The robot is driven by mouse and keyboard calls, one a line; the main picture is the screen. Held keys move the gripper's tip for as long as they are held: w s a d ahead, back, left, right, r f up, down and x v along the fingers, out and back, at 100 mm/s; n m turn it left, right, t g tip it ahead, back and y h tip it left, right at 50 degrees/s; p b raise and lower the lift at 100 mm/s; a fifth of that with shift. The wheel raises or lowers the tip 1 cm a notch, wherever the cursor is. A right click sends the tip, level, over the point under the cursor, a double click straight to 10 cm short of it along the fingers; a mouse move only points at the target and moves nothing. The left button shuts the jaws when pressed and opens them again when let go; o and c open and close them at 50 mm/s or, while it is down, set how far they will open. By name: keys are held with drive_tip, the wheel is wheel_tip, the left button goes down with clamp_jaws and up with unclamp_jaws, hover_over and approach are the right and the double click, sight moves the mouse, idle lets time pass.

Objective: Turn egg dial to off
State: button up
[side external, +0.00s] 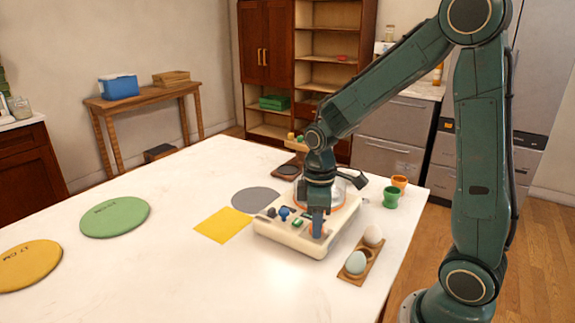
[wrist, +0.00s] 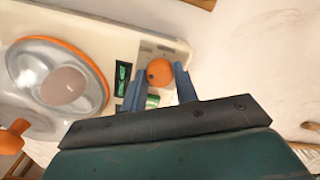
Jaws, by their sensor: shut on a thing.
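The egg cooker has a cream base (side external: 285,239) with small controls on top, under my arm in the side view. In the wrist view its base (wrist: 148,22) shows with a clear, orange-rimmed lid (wrist: 35,85) at left. The round orange egg dial (wrist: 159,71) stands between my gripper's (wrist: 159,80) two blue fingers, which are shut on it. In the side view my gripper (side external: 319,228) points down onto the near right part of the cooker, and its fingers mostly hide the dial. I cannot read the dial's setting.
A wooden holder (side external: 363,268) with two eggs lies close to the cooker's right. A green cup (side external: 391,198) and an orange cup (side external: 399,181) stand behind it. A yellow square (side external: 222,226) and grey disc (side external: 256,200) lie to the left. The front table is clear.

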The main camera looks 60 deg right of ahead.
drive_tip(key=n, duration=0.4)
drive_tip(key=shift+n, duration=0.3)
drive_tip(key=n, duration=0.3)
drive_tip(key=shift+n, duration=0.4)
drive_tip(key=n, duration=0.4)
drive_tip(key=shift+n, duration=2.2)
drive_tip(key=o, duration=1)
drive_tip(key=shift+c, duration=0.2)
drive_tip(key=shift+r, duration=0.1)
wheel_tip(320, 180, up, 14)
